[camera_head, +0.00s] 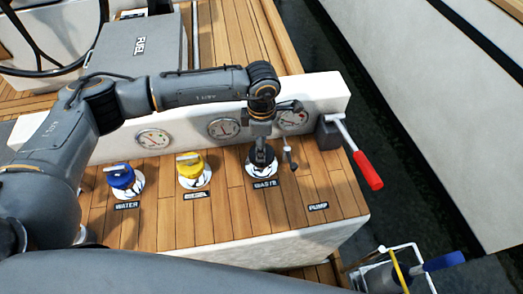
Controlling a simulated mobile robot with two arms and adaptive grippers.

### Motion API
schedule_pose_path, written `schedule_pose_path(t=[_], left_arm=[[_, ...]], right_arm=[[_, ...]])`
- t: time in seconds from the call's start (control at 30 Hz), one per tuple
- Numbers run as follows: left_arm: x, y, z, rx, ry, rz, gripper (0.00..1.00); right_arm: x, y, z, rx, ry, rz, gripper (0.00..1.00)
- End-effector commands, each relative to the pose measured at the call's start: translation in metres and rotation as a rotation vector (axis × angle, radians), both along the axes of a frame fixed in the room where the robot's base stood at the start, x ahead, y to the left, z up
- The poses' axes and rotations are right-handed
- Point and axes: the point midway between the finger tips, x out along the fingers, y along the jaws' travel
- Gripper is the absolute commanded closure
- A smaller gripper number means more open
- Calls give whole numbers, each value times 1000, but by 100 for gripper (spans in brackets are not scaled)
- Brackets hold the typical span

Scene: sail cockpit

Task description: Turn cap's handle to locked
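Three round deck caps sit in a row on the wooden cockpit top. They are a blue cap (121,177) by the WATER label, a yellow cap (190,166) by the DIESEL label and a black cap (262,160) by the WASTE label. The blue and yellow caps each have a light handle across the top. My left gripper (262,142) points down at the black cap and covers its top, so its handle is hidden. I cannot tell whether the fingers grip it. My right gripper is not in view.
A red-handled lever (366,168) sticks out at the right end. Gauges (224,128) line the white panel behind. A blue-handled item (440,262) lies in a rack at lower right.

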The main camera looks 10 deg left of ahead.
Motion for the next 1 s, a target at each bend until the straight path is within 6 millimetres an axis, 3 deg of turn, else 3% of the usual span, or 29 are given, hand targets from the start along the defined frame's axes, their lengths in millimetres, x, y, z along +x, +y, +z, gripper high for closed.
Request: schedule_pose_path(t=[0.03,0.4,0.7,1.0], left_arm=[[1,0,-7,0,-3,-42,76],[0,0,-5,0,-2,-352,76],[0,0,-3,0,0,-500,76],[0,0,-1,1,0,-548,76]], right_arm=[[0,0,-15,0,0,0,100],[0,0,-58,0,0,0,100],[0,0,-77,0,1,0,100],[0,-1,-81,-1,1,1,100]])
